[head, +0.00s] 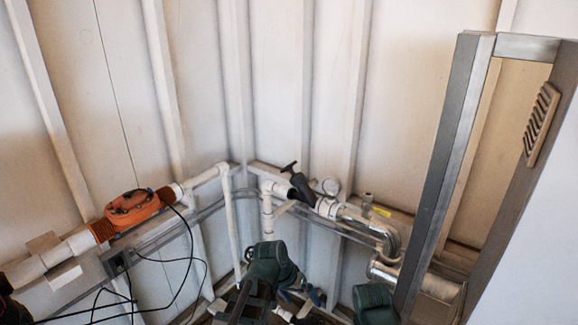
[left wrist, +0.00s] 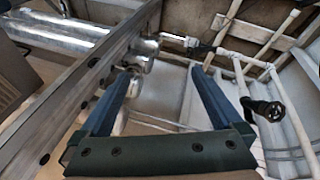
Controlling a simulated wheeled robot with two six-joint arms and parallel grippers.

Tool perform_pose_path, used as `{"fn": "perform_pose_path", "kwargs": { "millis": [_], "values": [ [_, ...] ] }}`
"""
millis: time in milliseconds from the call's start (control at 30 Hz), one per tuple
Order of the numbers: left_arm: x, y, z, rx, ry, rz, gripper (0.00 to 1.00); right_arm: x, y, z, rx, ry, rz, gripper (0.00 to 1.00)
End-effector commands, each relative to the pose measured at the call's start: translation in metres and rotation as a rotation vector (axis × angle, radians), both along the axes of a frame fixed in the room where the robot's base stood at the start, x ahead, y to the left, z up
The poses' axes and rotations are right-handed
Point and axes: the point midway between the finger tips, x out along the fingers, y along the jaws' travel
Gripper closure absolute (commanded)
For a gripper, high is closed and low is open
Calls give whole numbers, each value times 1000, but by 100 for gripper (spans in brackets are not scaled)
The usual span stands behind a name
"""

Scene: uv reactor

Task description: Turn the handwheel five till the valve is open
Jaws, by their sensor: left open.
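No part in view is clearly readable as handwheel five. In the head view, a black valve (head: 301,189) with a short T-shaped handle sits on the pipe run at the corner. In the left wrist view, a black knob-like part (left wrist: 266,110) is on white pipework at the right, to the right of my fingers and apart from them. I cannot tell if it is the handwheel. My left gripper (left wrist: 164,72) is open and empty, its two blue fingers spread. In the head view it shows low in the middle (head: 300,296), partly hidden by my arm. My right gripper is not in view.
An orange unit (head: 137,207) with black cables is on the left pipe. A grey metal frame (head: 446,165) stands at the right and runs close along the left finger in the wrist view.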

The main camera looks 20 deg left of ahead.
Motion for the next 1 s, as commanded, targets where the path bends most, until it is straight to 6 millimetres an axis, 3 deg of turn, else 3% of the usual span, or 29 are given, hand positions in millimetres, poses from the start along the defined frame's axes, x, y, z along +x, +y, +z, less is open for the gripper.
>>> {"fn": "perform_pose_path", "kwargs": {
  "millis": [167,267,400,500,600,733,1000],
  "values": [
    [69,14,40,-219,-208,49,0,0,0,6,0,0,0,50],
    [117,32,75,-362,-386,98,0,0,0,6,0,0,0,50],
    [172,79,131,-518,-641,208,0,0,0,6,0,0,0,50],
    [198,118,164,-588,-789,297,0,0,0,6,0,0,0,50],
    [213,154,188,-631,-896,376,0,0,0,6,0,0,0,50],
    [221,182,205,-660,-975,441,0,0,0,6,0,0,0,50],
    [225,191,210,-669,-1000,464,0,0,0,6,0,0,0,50]
  ]
}}
